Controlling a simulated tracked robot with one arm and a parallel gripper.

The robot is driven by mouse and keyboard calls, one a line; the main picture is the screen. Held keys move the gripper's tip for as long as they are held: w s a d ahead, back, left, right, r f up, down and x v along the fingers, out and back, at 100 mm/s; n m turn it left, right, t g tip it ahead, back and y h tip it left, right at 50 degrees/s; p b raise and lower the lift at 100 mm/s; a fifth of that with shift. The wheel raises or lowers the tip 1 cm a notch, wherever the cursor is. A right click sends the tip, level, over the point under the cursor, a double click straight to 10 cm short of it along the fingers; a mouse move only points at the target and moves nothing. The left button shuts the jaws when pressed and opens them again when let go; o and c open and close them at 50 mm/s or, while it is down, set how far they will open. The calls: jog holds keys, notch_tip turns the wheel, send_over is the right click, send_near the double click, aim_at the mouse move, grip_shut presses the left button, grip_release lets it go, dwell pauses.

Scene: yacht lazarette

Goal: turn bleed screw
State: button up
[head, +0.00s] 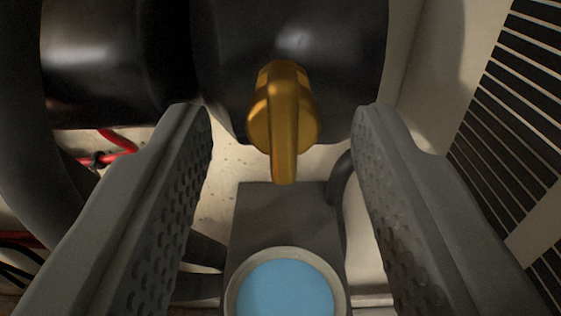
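The bleed screw, a brass-coloured piece with a flat lever-like handle (284,125), sits on the front of a black rounded body (340,50) in the upper middle of the head view. Its handle points down in the picture. My gripper (283,125) is open, with one grey textured finger to the left of the brass piece and one to the right. Both fingers look clear of it, with a gap on each side. How far the fingertips are from it in depth I cannot tell.
Below the brass piece is a dark block (285,212) with a pale-rimmed round blue face (285,290). A slatted vent (515,110) is at the right. A black cylinder (115,60), a thick dark hose (30,150) and red wires (120,142) are at the left.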

jog(key=s+b, duration=0.4)
jog(key=s, duration=0.9)
jog(key=shift+s+a, duration=0.4)
jog(key=w+a+r+g+h+b, duration=0.2)
jog(key=w+a+r+h+b, duration=0.25)
jog(key=a+r+b, duration=0.45)
jog(key=s+a+r+y+b, duration=0.1)
jog(key=s+a+r+b, duration=0.1)
jog(key=a, duration=0.5)
jog(key=s+a+r+y+b, duration=0.2)
jog(key=s+a+r+b, duration=0.1)
jog(key=a, duration=0.5)
jog(key=s+a+r+y+b, duration=0.2)
jog(key=s+a, duration=0.3)
jog(key=a, duration=0.3)
jog(key=shift+a+r+n+g+b, duration=0.15)
jog(key=shift+r+n+g+b, duration=0.2)
jog(key=shift+r+b, duration=0.35)
jog(key=shift+y, duration=0.25)
jog(key=shift+c, duration=0.5)
